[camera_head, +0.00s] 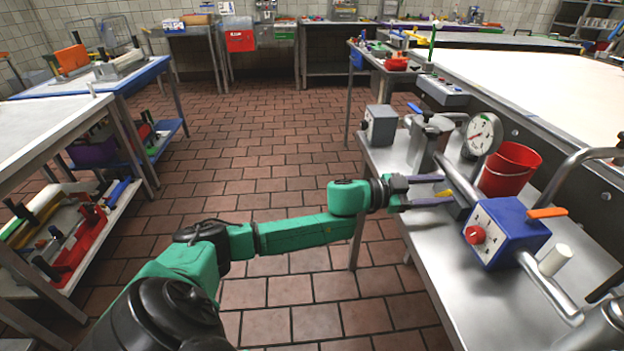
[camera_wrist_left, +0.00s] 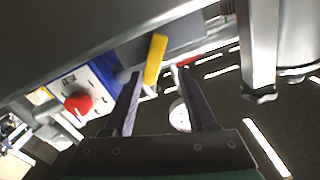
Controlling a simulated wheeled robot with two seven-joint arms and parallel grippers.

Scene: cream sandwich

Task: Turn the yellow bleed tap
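The yellow bleed tap (camera_head: 445,193) is a small yellow lever by the metal pipe on the steel bench, mostly hidden behind my gripper in the head view. In the left wrist view the yellow tap (camera_wrist_left: 155,58) is a slanted yellow bar at the fingertips. My left gripper (camera_head: 440,190) reaches in from the left with its two dark fingers apart. In the wrist view the lower end of the tap lies in the gap between the fingertips of the gripper (camera_wrist_left: 157,76); contact with either finger cannot be made out. My right gripper is not in view.
A round gauge (camera_head: 483,133) and a red bucket (camera_head: 512,160) stand behind the tap. A grey box (camera_head: 380,125) is at the bench's far-left corner.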

